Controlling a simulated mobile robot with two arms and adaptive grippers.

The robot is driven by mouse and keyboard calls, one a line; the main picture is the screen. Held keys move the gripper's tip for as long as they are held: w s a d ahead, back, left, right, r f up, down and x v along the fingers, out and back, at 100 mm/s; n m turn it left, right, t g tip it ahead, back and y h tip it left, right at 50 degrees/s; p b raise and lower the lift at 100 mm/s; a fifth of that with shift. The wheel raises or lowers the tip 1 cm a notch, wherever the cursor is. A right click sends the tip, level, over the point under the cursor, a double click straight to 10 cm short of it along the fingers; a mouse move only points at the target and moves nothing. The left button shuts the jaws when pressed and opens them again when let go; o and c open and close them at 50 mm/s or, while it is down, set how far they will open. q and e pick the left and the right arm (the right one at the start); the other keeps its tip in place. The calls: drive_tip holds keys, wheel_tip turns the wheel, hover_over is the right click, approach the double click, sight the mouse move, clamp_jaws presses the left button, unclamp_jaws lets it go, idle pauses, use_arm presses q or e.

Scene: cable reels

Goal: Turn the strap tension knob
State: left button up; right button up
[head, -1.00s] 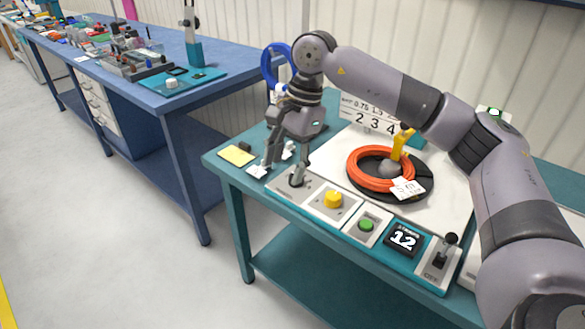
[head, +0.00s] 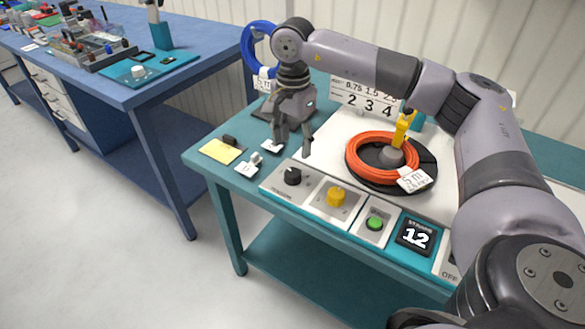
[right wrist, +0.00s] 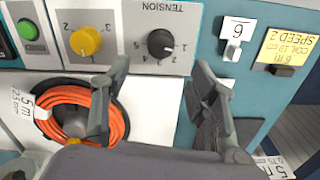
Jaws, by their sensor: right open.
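The tension knob (head: 292,176) is a small black knob on a light panel at the front left of the teal bench. In the right wrist view the black knob (right wrist: 160,43) sits under the word TENSION, upside down, beside a numbered scale. My right gripper (head: 291,149) is open and empty, just behind the knob in the head view. In the right wrist view its two fingers (right wrist: 161,75) are spread, with the knob beyond the gap between them. The fingers appear apart from the knob. My left gripper is not in view.
A yellow note (head: 222,150) and small tagged switches lie left.

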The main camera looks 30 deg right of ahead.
sight(293, 172)
wheel_tip(293, 172, down, 8)
drive_tip(key=shift+f, duration=0.6)
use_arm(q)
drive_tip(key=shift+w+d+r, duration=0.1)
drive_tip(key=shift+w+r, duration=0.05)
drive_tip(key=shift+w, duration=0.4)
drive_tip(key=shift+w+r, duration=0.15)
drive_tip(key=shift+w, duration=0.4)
use_arm(e)
drive_tip(key=c, duration=1.2)
